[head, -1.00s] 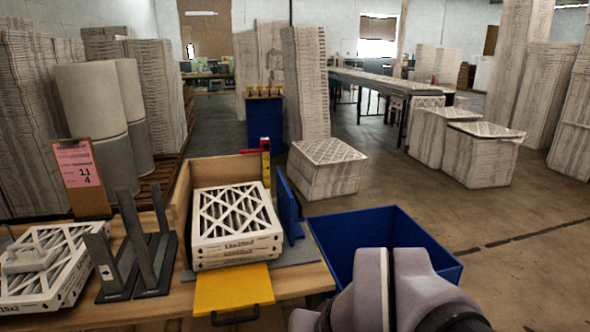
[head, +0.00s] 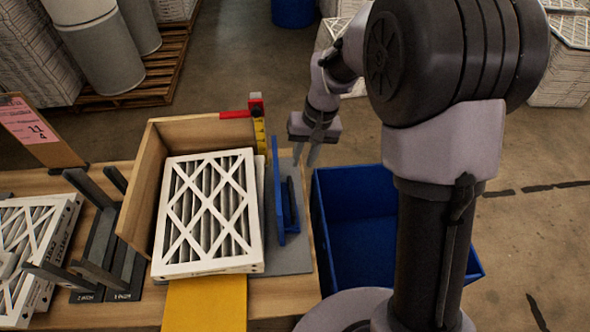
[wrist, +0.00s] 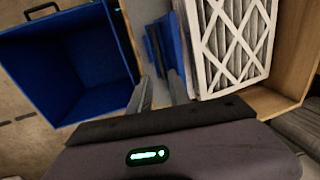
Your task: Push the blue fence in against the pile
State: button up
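The blue fence (head: 279,205) stands upright on a grey plate, right of the pile of white-framed pleated filters (head: 207,213). A narrow grey strip shows between fence and pile in the head view. In the wrist view the fence (wrist: 172,45) stands just left of the pile (wrist: 236,42). My gripper (head: 305,157) is above the plate's far right end, beyond the fence's far end, with its fingers pointing down. In the wrist view its two fingers (wrist: 160,92) are apart with nothing between them. I cannot tell whether a fingertip touches the fence.
A wooden tray wall (head: 140,190) bounds the pile on the left and back. A red and yellow gauge post (head: 258,125) stands at its back right corner. A blue bin (head: 355,225) is right of the bench. A dark rack (head: 100,240) stands left.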

aim_at(291, 192)
jog(key=a+f, duration=0.1)
jog(key=f, duration=0.3)
jog(key=a+f+b, duration=0.1)
jog(key=f, duration=0.4)
jog(key=f+b, duration=0.1)
jog(key=f, duration=0.4)
jog(key=shift+w+a+f, duration=0.1)
jog(key=shift+a+f, duration=0.1)
jog(key=shift+a, duration=0.2)
grip_shut()
dwell(0.4)
